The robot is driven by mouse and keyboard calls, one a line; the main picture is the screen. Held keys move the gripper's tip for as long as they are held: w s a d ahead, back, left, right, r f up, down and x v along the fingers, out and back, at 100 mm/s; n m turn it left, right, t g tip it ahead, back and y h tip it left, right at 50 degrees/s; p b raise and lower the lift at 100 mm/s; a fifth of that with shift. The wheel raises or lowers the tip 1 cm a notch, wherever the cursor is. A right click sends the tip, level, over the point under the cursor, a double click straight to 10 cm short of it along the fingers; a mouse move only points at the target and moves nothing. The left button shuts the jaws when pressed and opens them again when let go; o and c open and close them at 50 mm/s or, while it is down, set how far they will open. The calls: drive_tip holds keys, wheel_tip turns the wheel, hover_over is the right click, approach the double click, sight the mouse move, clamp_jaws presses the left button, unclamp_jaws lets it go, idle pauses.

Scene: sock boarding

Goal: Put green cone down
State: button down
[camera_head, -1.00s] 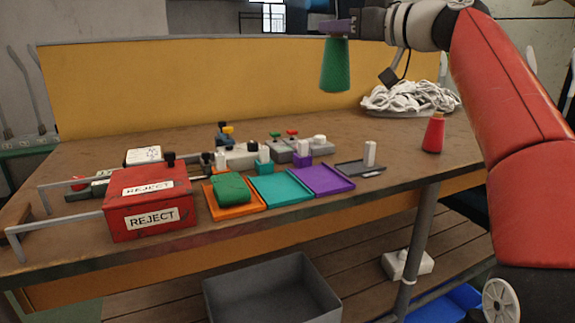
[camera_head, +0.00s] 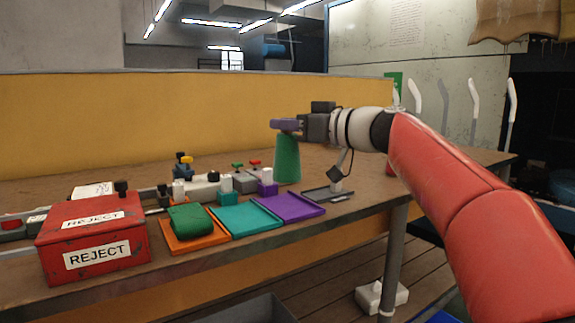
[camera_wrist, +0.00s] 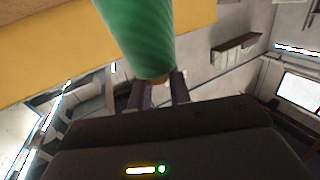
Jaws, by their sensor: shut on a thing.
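The green cone (camera_head: 287,160) hangs upright under my gripper (camera_head: 287,126), which is shut on its narrow top end. In the head view the cone's base appears close to the table (camera_head: 345,160), behind the purple tray; I cannot tell whether it touches. In the wrist view the cone (camera_wrist: 150,35) is held between the two dark fingers of my gripper (camera_wrist: 160,92). The cone's far side is hidden.
In front of the cone lie a purple tray (camera_head: 290,207), a teal tray (camera_head: 243,219) and an orange tray (camera_head: 188,243) holding a folded green cloth (camera_head: 190,221). A red REJECT box (camera_head: 92,240) stands left.

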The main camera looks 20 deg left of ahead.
sight(297, 151)
drive_tip(key=shift+f+b, duration=0.6)
drive_tip(key=shift+f, duration=1.95)
drive_tip(key=shift+f, duration=0.2)
drive_tip(key=c, duration=1.3)
unclamp_jaws()
drive_tip(key=shift+r, duration=0.2)
drive_tip(key=b+v, duration=0.1)
drive_tip(key=v, duration=1.1)
drive_tip(key=shift+b, duration=0.4)
